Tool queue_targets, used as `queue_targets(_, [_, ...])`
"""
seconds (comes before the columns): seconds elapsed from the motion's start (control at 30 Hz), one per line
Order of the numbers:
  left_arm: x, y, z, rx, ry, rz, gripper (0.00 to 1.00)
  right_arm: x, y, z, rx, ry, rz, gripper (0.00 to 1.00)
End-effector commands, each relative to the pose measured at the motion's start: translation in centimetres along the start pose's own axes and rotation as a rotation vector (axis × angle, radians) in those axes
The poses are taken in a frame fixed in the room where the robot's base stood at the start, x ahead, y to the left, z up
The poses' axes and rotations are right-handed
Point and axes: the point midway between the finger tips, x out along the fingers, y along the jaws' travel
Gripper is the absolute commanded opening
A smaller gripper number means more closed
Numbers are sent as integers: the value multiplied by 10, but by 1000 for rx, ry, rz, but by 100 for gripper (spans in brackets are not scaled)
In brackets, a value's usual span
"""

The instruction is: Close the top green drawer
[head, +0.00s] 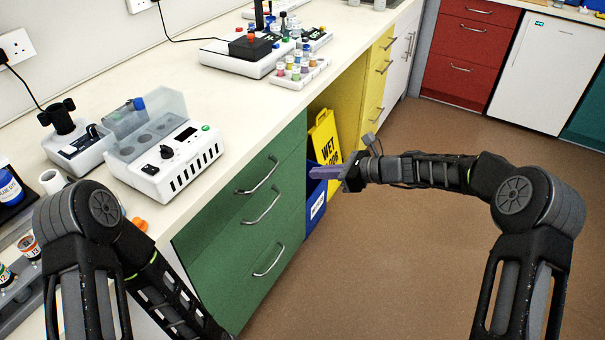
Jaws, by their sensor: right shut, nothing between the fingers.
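The green drawer unit (218,250) stands under the bench with three metal handles on its front. The top green drawer (225,192) carries the uppermost handle (258,177). Its front looks about level with the fronts below; I cannot tell whether a small gap is left. My right gripper (313,172) is shut and empty, with its purple-grey fingers pointing left. In the picture it is just right of the drawer unit, in front of the blue bin, and appears apart from the drawer. My left arm runs down out of the frame at the bottom, and its gripper is not visible.
A blue bin (315,208) and a yellow wet-floor sign (325,138) stand right of the green unit, before yellow drawers (374,80). A white device (165,160) and vial racks sit on the bench (240,105). The brown floor (385,260) is clear.

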Motion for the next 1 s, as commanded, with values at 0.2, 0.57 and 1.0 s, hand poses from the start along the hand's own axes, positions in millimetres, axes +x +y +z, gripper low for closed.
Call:
queue_targets(0.2, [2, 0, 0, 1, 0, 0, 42, -28, 0, 0, 0, 0, 0, 0])
queue_targets(0.57, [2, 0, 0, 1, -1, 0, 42, -31, 0, 0, 1, 1, 1, 0])
queue_targets(1.0, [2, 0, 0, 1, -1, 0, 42, -28, -12, -36, -233, 129, -64, 0])
